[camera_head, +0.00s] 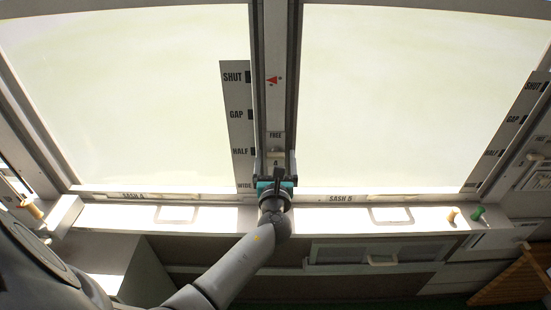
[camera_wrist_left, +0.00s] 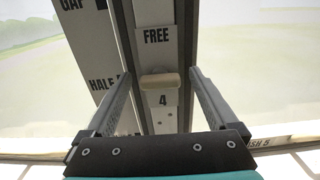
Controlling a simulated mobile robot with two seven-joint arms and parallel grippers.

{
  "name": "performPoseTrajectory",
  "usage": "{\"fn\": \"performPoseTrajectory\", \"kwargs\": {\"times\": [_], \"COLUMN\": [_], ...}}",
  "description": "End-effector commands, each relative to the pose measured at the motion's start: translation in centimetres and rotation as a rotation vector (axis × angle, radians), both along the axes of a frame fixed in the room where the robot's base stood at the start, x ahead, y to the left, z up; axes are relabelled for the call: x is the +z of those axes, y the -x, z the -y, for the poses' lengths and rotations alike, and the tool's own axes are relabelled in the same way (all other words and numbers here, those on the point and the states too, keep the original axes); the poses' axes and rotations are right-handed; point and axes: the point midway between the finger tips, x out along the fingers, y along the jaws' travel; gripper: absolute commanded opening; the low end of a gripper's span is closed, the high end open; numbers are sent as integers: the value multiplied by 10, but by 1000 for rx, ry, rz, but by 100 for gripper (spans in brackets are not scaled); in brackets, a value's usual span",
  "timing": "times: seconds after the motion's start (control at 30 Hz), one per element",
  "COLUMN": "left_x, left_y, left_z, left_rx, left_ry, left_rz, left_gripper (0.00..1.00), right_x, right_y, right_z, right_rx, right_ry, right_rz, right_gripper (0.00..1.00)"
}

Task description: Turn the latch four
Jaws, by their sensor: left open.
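Latch four is a short tan handle (camera_wrist_left: 160,80) on the grey post between two windows, in the left wrist view. It lies crosswise, below the word FREE and above the number 4. My left gripper (camera_head: 275,181) is at the lower part of this post in the head view. In the left wrist view its two fingers stand apart, one to each side of the latch, and nothing is held between them. Whether the fingertips reach as far as the latch is hard to tell. My right gripper is not in view.
A scale plate (camera_head: 238,115) marked SHUT, GAP and HALF runs beside the post. Below the windows is a bright sill with two handles, labelled SASH 4 and SASH 5. A green peg (camera_head: 478,212) and a wooden slatted thing (camera_head: 517,278) are at the right.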

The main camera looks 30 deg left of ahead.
Motion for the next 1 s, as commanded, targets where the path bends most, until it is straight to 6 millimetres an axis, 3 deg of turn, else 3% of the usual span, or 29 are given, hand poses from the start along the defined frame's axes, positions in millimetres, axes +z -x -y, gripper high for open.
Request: {"fn": "performPoseTrajectory", "kwargs": {"times": [0.2, 0.9, 1.0], "left_x": [0, 0, 0], "left_y": [0, 0, 0], "left_z": [0, 0, 0], "left_rx": [0, 1, 1], "left_ry": [0, 0, 0], "left_rz": [0, -1, -1], "left_gripper": [92, 14, 7], "right_x": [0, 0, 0], "right_y": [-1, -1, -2], "right_z": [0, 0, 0], "right_rx": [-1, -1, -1], "right_ry": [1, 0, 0], "right_rz": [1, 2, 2], "right_gripper": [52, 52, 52]}}
